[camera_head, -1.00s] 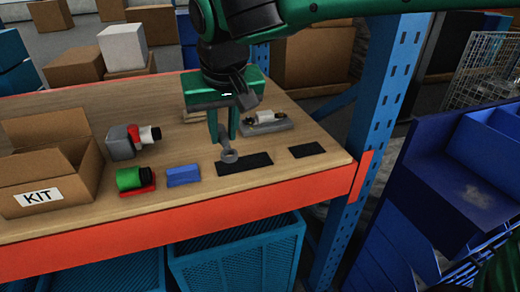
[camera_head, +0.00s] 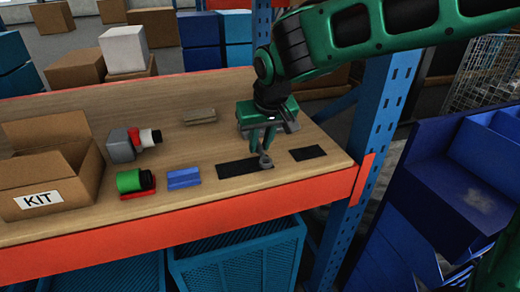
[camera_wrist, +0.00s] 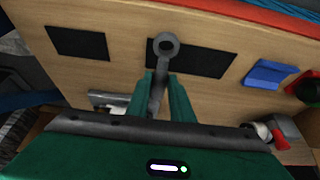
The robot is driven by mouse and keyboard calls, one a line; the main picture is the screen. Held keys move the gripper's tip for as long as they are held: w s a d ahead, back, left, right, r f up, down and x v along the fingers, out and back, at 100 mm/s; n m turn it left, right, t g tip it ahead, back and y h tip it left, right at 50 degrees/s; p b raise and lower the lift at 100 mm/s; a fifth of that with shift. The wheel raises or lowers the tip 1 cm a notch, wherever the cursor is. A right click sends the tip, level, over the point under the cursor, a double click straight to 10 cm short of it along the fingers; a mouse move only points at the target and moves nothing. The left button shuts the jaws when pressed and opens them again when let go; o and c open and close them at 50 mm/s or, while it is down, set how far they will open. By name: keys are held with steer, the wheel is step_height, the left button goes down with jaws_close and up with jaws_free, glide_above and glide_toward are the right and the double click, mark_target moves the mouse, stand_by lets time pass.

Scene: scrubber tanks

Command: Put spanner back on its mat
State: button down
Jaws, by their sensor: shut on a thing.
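My gripper (camera_head: 266,148) is shut on the grey metal spanner (camera_wrist: 166,46). The spanner's ring end sticks out beyond the fingertips, and its shank runs back between the fingers. In the head view the ring (camera_head: 266,162) shows low over the right end of the long black mat (camera_head: 232,170). In the wrist view the ring overlaps the end of this mat (camera_wrist: 205,62) nearer the smaller black mat. I cannot tell whether the ring touches the mat. The smaller black mat (camera_head: 308,153) lies bare to the right. The spanner's other end is hidden.
The blue block (camera_head: 183,178) and the green cylinder on a red base (camera_head: 132,180) lie left of the long mat. An orange front edge (camera_head: 230,210) borders the bench.

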steer(key=shift+f, duration=1.1)
steer(key=c, duration=1.6)
jaws_free()
steer(key=shift+f, duration=0.1)
steer(key=shift+o, duration=0.2)
steer(key=v, duration=1.2)
